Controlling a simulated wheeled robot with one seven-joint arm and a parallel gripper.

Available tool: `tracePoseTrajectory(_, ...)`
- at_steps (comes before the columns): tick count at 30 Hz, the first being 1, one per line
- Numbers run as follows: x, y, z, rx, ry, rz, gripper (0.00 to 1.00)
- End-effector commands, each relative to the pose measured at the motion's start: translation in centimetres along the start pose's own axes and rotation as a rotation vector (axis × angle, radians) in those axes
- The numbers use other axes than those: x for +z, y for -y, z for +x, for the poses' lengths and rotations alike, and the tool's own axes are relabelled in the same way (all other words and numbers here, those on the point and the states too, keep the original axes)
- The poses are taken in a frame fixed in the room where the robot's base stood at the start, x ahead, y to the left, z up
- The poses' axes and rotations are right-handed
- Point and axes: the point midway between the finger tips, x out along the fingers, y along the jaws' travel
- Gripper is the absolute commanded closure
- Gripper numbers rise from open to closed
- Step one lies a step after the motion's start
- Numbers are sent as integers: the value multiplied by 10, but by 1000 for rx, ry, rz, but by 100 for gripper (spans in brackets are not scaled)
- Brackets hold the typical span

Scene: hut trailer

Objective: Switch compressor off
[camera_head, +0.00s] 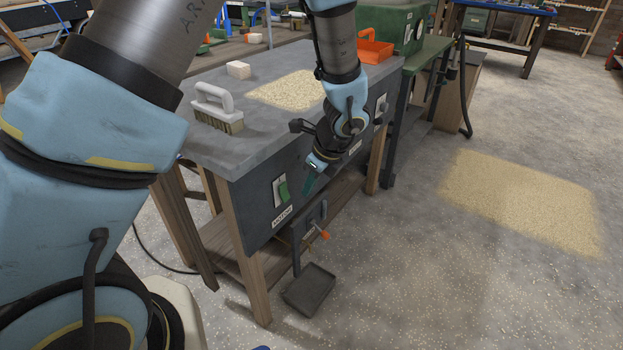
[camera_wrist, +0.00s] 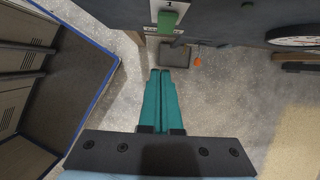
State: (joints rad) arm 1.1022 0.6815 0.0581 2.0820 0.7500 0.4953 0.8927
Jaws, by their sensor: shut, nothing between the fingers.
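A green switch also shows at the top of the wrist view (camera_wrist: 168,20). A second pale switch plate (camera_head: 380,104) sits farther right on the same panel, partly behind my arm; its label is too small to read. I cannot tell which one is the compressor's. My gripper (camera_head: 308,189) is shut and empty, in front of the panel, right of the green rocker and apart from it. Its teal fingers also show in the wrist view (camera_wrist: 160,74).
A brush (camera_head: 217,108), a small block (camera_head: 238,70) and an orange tray (camera_head: 375,50) are on the bench top (camera_head: 262,129). The floor to the right is clear apart from sawdust (camera_head: 520,195).

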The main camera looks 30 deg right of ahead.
Motion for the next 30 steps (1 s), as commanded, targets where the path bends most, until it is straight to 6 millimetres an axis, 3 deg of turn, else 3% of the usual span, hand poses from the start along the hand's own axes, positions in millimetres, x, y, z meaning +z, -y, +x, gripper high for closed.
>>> tracePoseTrajectory(6,0,-1,47,4,1,1,100)
tracePoseTrajectory(12,20,0,67,2,1,-3,100)
tracePoseTrajectory(30,28,0,78,-1,6,0,100)
